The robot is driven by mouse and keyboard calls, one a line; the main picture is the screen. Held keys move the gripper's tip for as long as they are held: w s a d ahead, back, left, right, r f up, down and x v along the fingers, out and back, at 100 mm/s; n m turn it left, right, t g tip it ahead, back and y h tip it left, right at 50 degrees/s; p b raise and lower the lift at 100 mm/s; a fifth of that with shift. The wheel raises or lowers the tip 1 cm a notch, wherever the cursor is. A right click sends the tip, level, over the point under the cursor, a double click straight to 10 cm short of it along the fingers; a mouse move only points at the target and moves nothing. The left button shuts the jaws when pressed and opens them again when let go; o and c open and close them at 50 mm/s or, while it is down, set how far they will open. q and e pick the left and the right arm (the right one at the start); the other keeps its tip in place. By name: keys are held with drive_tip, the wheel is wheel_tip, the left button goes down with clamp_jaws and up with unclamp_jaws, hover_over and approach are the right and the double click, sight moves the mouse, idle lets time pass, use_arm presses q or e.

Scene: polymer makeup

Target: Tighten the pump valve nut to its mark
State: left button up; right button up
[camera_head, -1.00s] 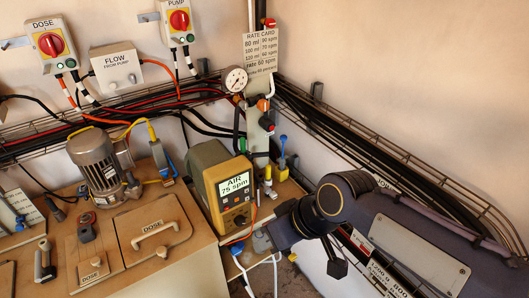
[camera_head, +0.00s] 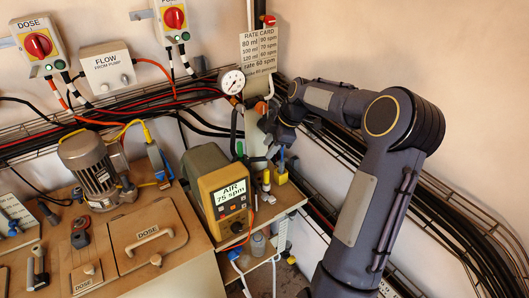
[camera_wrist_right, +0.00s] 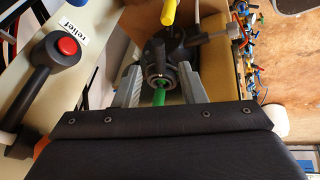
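My right gripper (camera_head: 274,128) is at the grey post (camera_head: 253,134) beside the pressure gauge (camera_head: 232,81). In the right wrist view its two grey fingers (camera_wrist_right: 159,88) stand apart, one on each side of a ringed metal fitting (camera_wrist_right: 160,72) with a green stem (camera_wrist_right: 159,91). This fitting looks like the valve nut, but I cannot read a mark on it. Whether the fingers touch it is unclear. In the head view the gripper hides that spot. The yellow-framed pump unit (camera_head: 225,195) shows "AIR 75 spm". My left gripper is not in view.
In the wrist view a red-capped "relief" lever (camera_wrist_right: 66,47) is left of the fingers, and a yellow handle (camera_wrist_right: 168,12) is above them. A rate card (camera_head: 260,52) hangs on the post. Cables and a wire tray (camera_head: 330,150) run along the wall behind my arm.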

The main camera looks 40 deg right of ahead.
sight(251, 159)
drive_tip(key=shift+p+x, duration=0.35)
drive_tip(key=shift+x, duration=2)
drive_tip(key=shift+d, duration=0.1)
drive_tip(key=shift+c, duration=0.5)
clamp_jaws()
